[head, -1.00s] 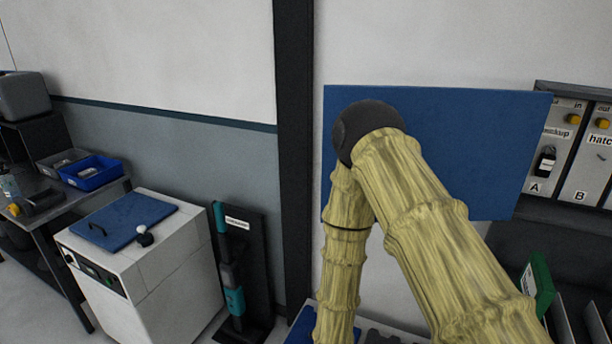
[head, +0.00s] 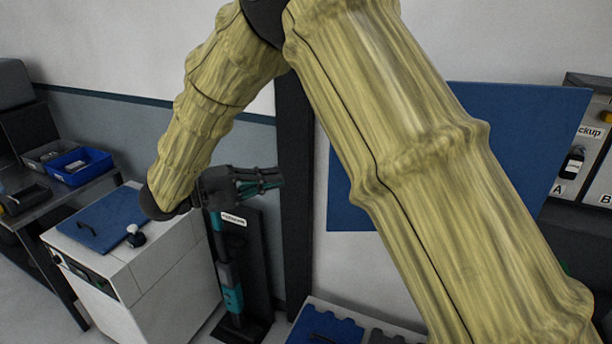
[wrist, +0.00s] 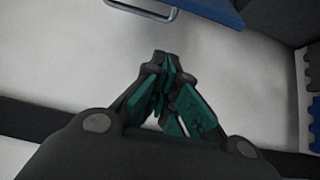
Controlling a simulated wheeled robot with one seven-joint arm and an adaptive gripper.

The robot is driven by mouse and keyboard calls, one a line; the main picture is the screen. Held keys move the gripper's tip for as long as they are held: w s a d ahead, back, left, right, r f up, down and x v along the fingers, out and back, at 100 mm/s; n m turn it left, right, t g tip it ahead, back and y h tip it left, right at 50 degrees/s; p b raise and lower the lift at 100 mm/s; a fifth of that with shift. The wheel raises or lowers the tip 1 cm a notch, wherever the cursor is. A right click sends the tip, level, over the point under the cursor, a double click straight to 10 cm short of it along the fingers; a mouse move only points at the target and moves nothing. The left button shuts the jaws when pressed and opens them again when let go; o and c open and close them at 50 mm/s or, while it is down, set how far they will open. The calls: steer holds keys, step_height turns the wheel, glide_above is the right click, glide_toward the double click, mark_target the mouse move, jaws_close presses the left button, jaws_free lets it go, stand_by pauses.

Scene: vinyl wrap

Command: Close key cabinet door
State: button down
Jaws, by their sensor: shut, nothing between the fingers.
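The key cabinet (head: 593,140) is at the right edge of the head view, with key slots labelled A and B showing. Its blue door (head: 535,135) appears to stand open to the left of it, partly hidden behind my arm. In the wrist view a blue panel (wrist: 205,8) with a grey bar handle (wrist: 145,10) shows at the top, apart from my fingertips; it looks like the door. My gripper (head: 277,181) is shut and empty, to the left of the door in the head view. It also shows in the wrist view (wrist: 165,66).
A white cabinet with a blue lid (head: 105,220) and a black stand with a teal tool (head: 232,290) are at the left, below my gripper. A dark post (head: 294,130) is behind it. A blue foam tray (head: 325,325) lies at bottom centre.

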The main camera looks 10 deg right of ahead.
steer(key=s+d+p, duration=0.2)
steer(key=d+p, duration=0.3)
steer(key=d, duration=0.4)
steer(key=shift+d, duration=0.4)
